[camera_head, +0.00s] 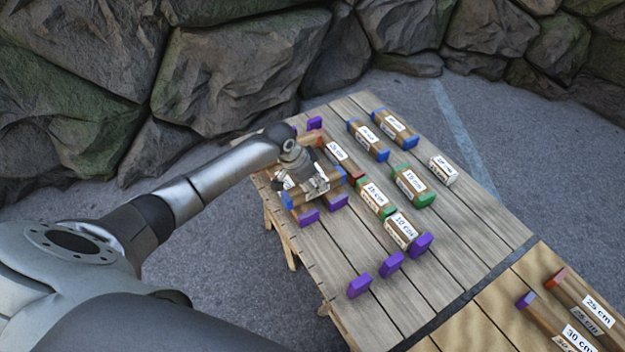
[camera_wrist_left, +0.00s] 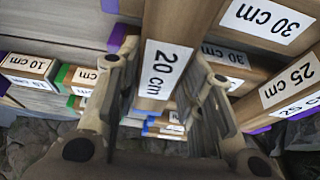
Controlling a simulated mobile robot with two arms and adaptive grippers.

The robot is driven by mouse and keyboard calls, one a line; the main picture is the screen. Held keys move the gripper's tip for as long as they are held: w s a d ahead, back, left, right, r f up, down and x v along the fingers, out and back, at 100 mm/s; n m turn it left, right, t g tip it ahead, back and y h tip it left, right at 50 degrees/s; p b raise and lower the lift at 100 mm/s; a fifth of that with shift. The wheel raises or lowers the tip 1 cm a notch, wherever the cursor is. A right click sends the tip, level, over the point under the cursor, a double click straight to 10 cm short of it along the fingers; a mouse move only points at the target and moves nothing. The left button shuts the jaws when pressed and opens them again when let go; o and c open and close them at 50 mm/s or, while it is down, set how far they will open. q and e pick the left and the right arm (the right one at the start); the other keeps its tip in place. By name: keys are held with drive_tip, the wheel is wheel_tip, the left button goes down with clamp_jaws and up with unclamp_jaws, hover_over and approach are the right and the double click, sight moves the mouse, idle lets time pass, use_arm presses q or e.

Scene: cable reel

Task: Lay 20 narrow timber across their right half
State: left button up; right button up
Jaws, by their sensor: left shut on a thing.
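My left gripper (camera_head: 308,182) is over a group of timbers at the left side of the plank table (camera_head: 455,245). In the left wrist view, a timber labelled 20 cm (camera_wrist_left: 163,72) is between the fingers of the left gripper (camera_wrist_left: 165,112), which is shut on it. In that view a 30 cm timber (camera_wrist_left: 225,57) passes beneath or behind it, and another 30 cm timber (camera_wrist_left: 265,18) and a 25 cm timber (camera_wrist_left: 290,85) lie to the right. In the head view the gripper hides much of the group; blue ends (camera_head: 287,200) show. My right gripper is not in view.
Several labelled timbers lie on the table, including green-ended ones (camera_head: 413,186) and blue-ended ones (camera_head: 395,128). Purple blocks (camera_head: 391,264) stand near the front left. A second table (camera_head: 500,308) at lower right holds longer timbers. The table's right front is clear. A rock wall (camera_head: 235,65) stands behind.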

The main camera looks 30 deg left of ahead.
use_arm(q)
drive_tip(key=o, duration=1.2)
drive_tip(key=shift+c, duration=0.2)
drive_tip(key=v, duration=1.2)
drive_tip(key=s+d+f, duration=0.8)
drive_tip(key=s+d, duration=0.4)
drive_tip(key=s, duration=0.1)
drive_tip(key=s+a+n+y, duration=0.2)
drive_tip(key=s+n, duration=0.2)
drive_tip(key=s, duration=1)
wheel_tip(320, 180, down, 24)
drive_tip(key=s+g, duration=0.1)
drive_tip(key=s+a+f+g, duration=0.1)
drive_tip(key=s+a+f, duration=0.1)
drive_tip(key=s+f, duration=1.5)
drive_tip(key=shift+s+a+f+g, duration=0.15)
drive_tip(key=shift+s+a+g, duration=0.1)
drive_tip(key=shift+a+g, duration=0.15)
